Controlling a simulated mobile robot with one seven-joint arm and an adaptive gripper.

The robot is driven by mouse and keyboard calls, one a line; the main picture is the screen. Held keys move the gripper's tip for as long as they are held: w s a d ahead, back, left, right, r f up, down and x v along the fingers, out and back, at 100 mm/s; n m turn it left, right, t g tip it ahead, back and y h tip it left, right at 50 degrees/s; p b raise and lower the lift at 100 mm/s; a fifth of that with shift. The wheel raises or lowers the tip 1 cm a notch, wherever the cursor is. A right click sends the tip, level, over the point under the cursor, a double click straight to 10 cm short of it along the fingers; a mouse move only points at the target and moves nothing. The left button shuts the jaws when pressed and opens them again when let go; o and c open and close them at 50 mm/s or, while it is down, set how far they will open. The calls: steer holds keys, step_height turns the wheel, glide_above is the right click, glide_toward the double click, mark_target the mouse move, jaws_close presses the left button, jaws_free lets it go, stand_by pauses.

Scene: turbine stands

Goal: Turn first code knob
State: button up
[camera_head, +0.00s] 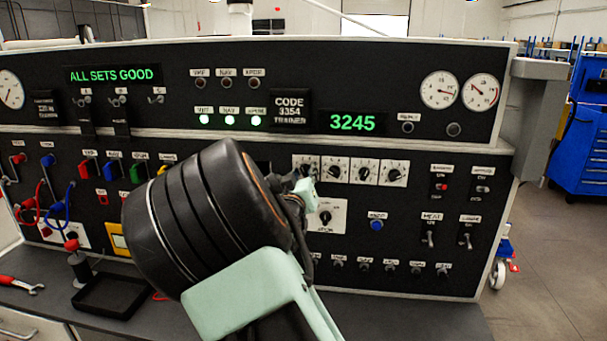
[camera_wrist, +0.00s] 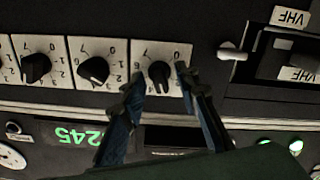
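The first code knob (camera_wrist: 160,74), a black pointer knob on a white numbered plate, is the rightmost dial in the upside-down wrist view. My gripper (camera_wrist: 157,88) is open, with one fingertip on each side of this knob; I cannot tell whether they touch it. In the head view my gripper (camera_head: 304,188) partly covers the leftmost dial of the code row. Two other code knobs (camera_wrist: 95,70) (camera_wrist: 36,67) show beside it. The green display (camera_head: 352,122) reads 3245. The label plate (camera_head: 291,110) reads CODE 3354 TRAINER.
A larger selector knob (camera_head: 325,217) sits below the code row. Toggle switches (camera_head: 429,238) and a blue button (camera_head: 376,225) lie to its right. A black tray (camera_head: 112,294) and a red-handled wrench (camera_head: 20,284) lie on the bench at left. A blue cabinet (camera_head: 582,125) stands at right.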

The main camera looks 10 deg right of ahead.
steer(key=v, duration=1.2)
